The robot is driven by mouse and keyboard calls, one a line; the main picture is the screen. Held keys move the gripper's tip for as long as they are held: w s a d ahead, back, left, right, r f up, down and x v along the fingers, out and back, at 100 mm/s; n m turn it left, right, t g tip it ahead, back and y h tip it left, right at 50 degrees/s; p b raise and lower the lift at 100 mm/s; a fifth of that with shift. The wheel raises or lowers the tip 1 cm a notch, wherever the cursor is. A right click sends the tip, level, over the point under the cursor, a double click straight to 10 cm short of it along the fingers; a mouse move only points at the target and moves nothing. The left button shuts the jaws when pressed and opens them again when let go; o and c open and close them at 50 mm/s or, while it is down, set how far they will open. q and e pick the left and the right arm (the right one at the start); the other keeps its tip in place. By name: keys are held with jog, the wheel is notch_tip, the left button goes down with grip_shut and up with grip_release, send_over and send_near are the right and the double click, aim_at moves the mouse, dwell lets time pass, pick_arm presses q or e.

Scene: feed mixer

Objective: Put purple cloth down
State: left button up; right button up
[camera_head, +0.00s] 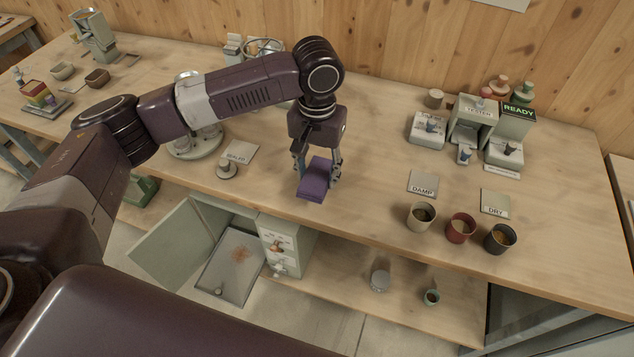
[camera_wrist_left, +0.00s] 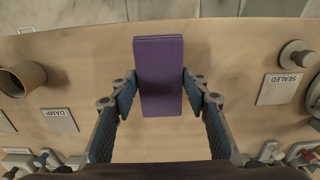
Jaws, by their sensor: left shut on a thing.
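The purple cloth (camera_head: 314,180) is a folded block near the front edge of the wooden workbench, about midway along it. My left gripper (camera_head: 317,166) points down over the bench and is shut on the cloth, with a finger on each side. In the left wrist view the cloth (camera_wrist_left: 160,75) sits upright in the picture between the two blue-padded fingers (camera_wrist_left: 160,92). The cloth is at or just above the bench top; I cannot tell if it touches. My right gripper is not in view.
A SEALED card (camera_head: 238,152) and a small knobbed lid (camera_head: 227,168) lie left of the cloth. DAMP (camera_head: 422,184) and DRY (camera_head: 495,202) cards and three cups (camera_head: 460,228) stand to the right. A cabinet door (camera_head: 172,245) hangs open below. Bench around the cloth is clear.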

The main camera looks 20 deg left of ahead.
aim_at(317, 184)
pick_arm(q)
notch_tip(317, 184, down, 4)
jog(key=shift+f, duration=0.2)
jog(key=o, duration=1.2)
jog(key=shift+f, duration=0.15)
jog(key=shift+o, duration=0.2)
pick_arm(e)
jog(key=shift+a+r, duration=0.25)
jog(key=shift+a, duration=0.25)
pick_arm(q)
jog(key=shift+r, duration=0.25)
notch_tip(317, 184, up, 10)
jog(key=shift+r+b, duration=0.25)
jog(key=shift+b, duration=0.25)
jog(key=shift+r, duration=0.65)
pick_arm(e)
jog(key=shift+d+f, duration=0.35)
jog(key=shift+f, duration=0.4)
